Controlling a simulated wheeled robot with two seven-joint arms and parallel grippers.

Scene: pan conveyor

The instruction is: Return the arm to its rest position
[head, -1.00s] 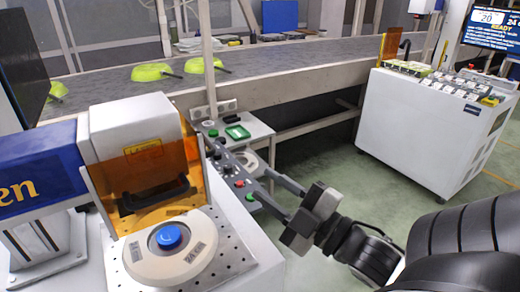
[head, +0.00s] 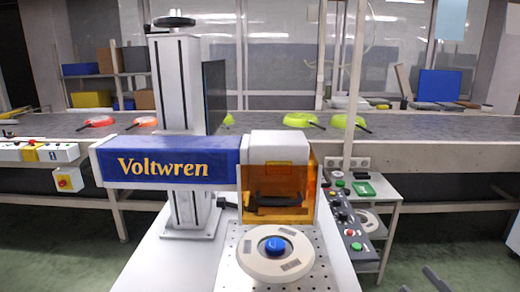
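Only the grey fingertips of my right gripper (head: 422,281) show in the head view, at the bottom edge right of centre. They stand apart with nothing visible between them, over the green floor. The rest of my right arm is out of the picture. My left arm and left gripper are not in view.
A blue and white Voltwren machine (head: 168,165) stands ahead, with a round fixture (head: 276,268) with a blue knob on its perforated plate. A control panel (head: 346,226) and small side table (head: 388,190) lie right of it. A conveyor (head: 430,128) carrying red and green pans runs behind.

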